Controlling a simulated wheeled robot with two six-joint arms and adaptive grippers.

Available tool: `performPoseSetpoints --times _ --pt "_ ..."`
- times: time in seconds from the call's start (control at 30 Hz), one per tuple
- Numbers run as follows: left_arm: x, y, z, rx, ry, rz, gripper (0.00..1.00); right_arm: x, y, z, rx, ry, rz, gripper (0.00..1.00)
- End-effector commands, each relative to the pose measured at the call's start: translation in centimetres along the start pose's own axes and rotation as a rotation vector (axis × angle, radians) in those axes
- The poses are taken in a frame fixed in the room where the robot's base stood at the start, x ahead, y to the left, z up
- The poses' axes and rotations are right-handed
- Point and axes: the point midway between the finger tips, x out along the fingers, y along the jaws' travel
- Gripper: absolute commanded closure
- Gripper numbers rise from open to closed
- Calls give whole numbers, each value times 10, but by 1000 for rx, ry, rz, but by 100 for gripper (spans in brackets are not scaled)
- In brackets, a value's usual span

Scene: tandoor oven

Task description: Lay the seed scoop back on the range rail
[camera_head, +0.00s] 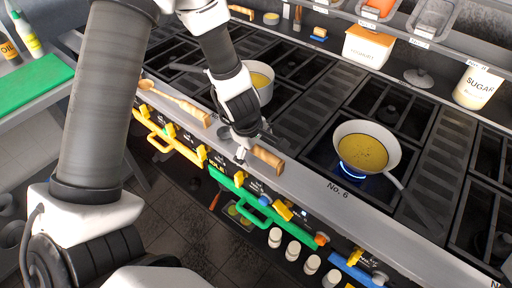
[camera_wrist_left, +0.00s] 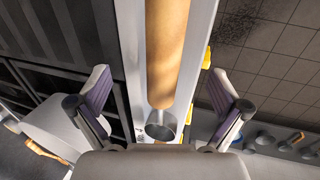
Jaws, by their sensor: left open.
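The seed scoop has a short wooden handle (camera_head: 268,158) and a small metal bowl. It lies along the pale steel range rail (camera_head: 330,198) at the front of the range. In the left wrist view its handle (camera_wrist_left: 168,45) runs lengthwise over the pale strip, with the metal bowl (camera_wrist_left: 161,126) towards the bottom. My left gripper (camera_head: 243,152) is low over the rail beside the handle. In the left wrist view its two fingers (camera_wrist_left: 160,92) are spread, one on each side of the scoop, apart from the handle. My right gripper is not in view.
A long wooden spoon (camera_head: 180,102) lies on the rail to the left. A white pan of yellow food (camera_head: 361,152) sits over a blue flame, and another pot (camera_head: 260,82) stands behind my gripper. Coloured handles and knobs (camera_head: 285,212) line the front below the rail.

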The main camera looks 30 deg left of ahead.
Motion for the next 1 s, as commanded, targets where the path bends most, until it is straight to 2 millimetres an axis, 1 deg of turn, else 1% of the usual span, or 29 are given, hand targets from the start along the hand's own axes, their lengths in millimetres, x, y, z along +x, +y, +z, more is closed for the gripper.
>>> performPoseSetpoints --times 0.17,1.0 --pt "-5 0 0 0 0 0 0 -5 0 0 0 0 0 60" --pt "-56 1 0 0 0 0 0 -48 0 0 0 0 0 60"
